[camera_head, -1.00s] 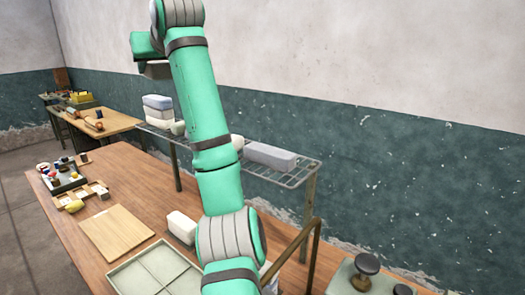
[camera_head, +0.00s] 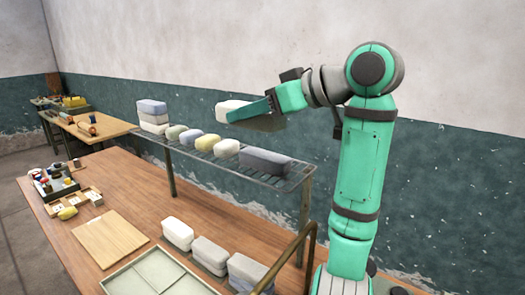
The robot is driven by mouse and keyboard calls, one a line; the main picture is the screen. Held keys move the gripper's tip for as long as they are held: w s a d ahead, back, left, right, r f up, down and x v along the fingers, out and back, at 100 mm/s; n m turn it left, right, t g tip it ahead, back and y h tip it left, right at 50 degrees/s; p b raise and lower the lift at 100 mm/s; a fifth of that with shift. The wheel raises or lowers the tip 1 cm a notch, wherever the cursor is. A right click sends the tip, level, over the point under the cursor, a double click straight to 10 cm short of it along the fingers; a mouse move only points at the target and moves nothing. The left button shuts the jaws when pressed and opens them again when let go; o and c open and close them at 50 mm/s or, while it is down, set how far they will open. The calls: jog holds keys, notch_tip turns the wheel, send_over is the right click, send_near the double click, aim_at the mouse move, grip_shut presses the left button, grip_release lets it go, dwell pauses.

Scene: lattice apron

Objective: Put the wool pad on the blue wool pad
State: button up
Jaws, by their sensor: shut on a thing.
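My gripper (camera_head: 248,112) is shut on a white wool pad (camera_head: 231,108) and holds it level in the air, above and behind the wire shelf in the picture. Part of the pad is hidden by the teal finger. On the shelf, a pale blue-lavender pad (camera_head: 152,106) lies on top of white pads (camera_head: 154,122) in a stack at the left end. To its right lie a greenish pad (camera_head: 176,131), a small blue-grey pad (camera_head: 191,136), a yellow pad (camera_head: 207,142), a white pad (camera_head: 226,148) and a larger grey-blue block (camera_head: 265,161). Which one is the blue wool pad is uncertain.
The wire shelf (camera_head: 292,182) stands over the wooden bench (camera_head: 140,185). Below it are a white block (camera_head: 178,233) and grey-white blocks (camera_head: 210,255). A wooden board (camera_head: 110,238) and a divided tray (camera_head: 160,275) lie in front. A bent brown rail (camera_head: 300,245) rises at the right.

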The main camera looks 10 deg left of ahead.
jog(key=w+f, duration=0.3)
jog(key=w, duration=0.4)
send_over(265, 154)
jog(key=s, duration=0.1)
notch_tip(265, 154, down, 5)
jog(key=shift+s+f, duration=0.15)
jog(key=shift+w+f, duration=0.3)
jog(key=shift+f, duration=0.05)
jog(key=shift+w+f, duration=0.2)
jog(key=shift+f, duration=1.55)
jog(key=o, duration=1)
jog(key=shift+f, duration=0.1)
